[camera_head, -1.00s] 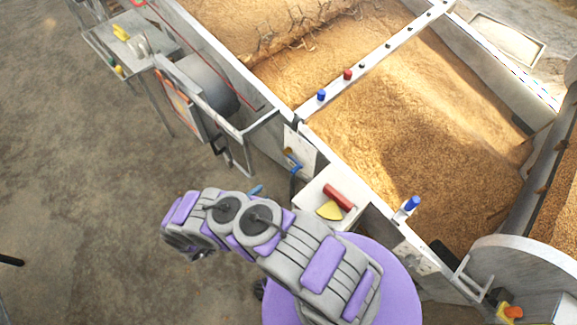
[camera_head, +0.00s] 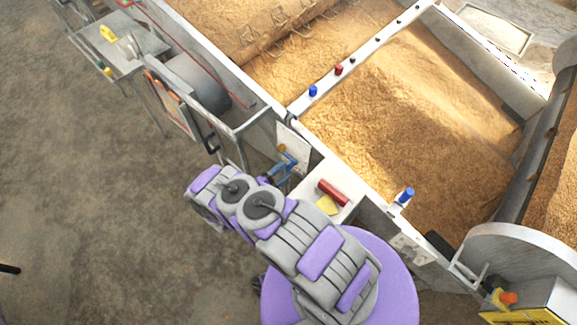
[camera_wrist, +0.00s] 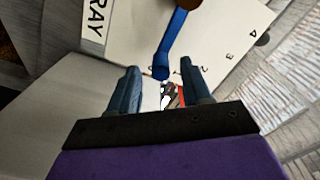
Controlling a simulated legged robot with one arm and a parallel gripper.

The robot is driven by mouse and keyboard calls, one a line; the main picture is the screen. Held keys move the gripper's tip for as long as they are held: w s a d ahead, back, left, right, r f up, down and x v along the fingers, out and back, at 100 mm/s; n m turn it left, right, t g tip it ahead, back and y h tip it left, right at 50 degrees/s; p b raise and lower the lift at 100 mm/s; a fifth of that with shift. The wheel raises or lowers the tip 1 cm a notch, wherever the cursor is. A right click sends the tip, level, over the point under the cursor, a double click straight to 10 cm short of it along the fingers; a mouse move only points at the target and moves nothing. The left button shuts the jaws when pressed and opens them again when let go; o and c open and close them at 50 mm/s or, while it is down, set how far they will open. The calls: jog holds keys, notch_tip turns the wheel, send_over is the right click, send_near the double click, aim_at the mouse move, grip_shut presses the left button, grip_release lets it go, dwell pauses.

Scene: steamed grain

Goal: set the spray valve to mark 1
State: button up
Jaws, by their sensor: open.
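The spray valve has a blue lever (camera_wrist: 173,45) on a brown hub (camera_wrist: 190,3) in front of a pale plate (camera_wrist: 225,25). The plate carries the letters "RAY" and the marks 2, 3 and 4; mark 1 is not readable. The lever points down in the wrist view, its end left of mark 2. My gripper (camera_wrist: 160,80) is open, its two blue fingers either side of the lever's end, with gaps showing. In the head view my gripper (camera_head: 277,173) is close to the plate (camera_head: 292,143), and the lever blends with the fingers.
A shelf (camera_head: 350,190) right of the valve holds a red cylinder (camera_head: 333,192) and a yellow scraper (camera_head: 327,205). A grain trough (camera_head: 390,120) lies behind. A metal frame (camera_head: 235,140) stands left of the valve. The floor at left is mostly clear.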

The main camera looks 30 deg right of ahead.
aim_at(290, 167)
jog(key=shift+x, duration=1.95)
jog(key=shift+a, duration=0.1)
jog(key=shift+c, duration=0.2)
jog(key=shift+s+f, duration=0.1)
jog(key=shift+s, duration=0.05)
grip_shut()
